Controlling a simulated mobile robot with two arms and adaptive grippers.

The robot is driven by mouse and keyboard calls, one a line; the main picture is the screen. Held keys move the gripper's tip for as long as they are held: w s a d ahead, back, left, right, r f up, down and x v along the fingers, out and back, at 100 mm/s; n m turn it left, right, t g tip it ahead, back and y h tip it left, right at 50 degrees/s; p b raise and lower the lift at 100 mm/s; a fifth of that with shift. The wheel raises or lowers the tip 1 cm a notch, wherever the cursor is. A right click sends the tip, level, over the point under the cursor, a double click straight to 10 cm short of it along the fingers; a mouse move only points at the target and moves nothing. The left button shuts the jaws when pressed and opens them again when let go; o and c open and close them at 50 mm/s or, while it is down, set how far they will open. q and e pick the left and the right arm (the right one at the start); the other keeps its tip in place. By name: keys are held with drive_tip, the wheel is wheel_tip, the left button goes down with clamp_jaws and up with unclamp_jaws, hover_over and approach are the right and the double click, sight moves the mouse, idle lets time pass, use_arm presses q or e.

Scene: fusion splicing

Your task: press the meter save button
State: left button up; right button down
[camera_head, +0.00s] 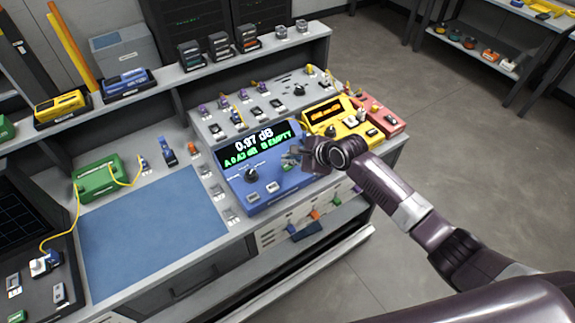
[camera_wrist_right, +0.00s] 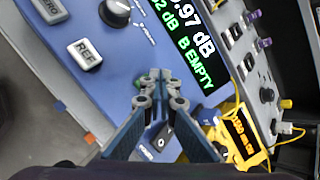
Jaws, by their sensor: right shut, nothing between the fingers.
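The blue meter (camera_head: 262,205) stands on the bench, its screen (camera_head: 258,140) reading 0.97 dB with "B EMPTY" in green below. My right gripper (camera_head: 290,158) is over the right part of the meter's front panel, shut and empty. In the right wrist view, my right gripper (camera_wrist_right: 160,82) points at the blue panel, with a bit of green (camera_wrist_right: 138,82) beside its tips. The fingers hide part of the panel, and I cannot tell whether they touch it. No button label reading save is legible. My left gripper is not in view.
The meter also has a REF button (camera_wrist_right: 85,53), a ZERO button (camera_wrist_right: 50,9) and a black knob (camera_wrist_right: 115,12). A yellow device (camera_head: 338,120) and a red one (camera_head: 378,117) stand to its right. A blue mat (camera_head: 150,235) lies clear to the left.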

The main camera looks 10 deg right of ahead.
sight(289, 167)
drive_tip(key=shift+f, duration=0.1)
drive_tip(key=shift+f, duration=0.3)
drive_tip(key=shift+f, duration=0.55)
idle(0.8)
drive_tip(key=shift+r, duration=0.15)
drive_tip(key=shift+r+p, duration=0.8)
drive_tip(key=shift+p, duration=0.55)
wheel_tip(289, 167, up, 5)
drive_tip(key=p, duration=0.6)
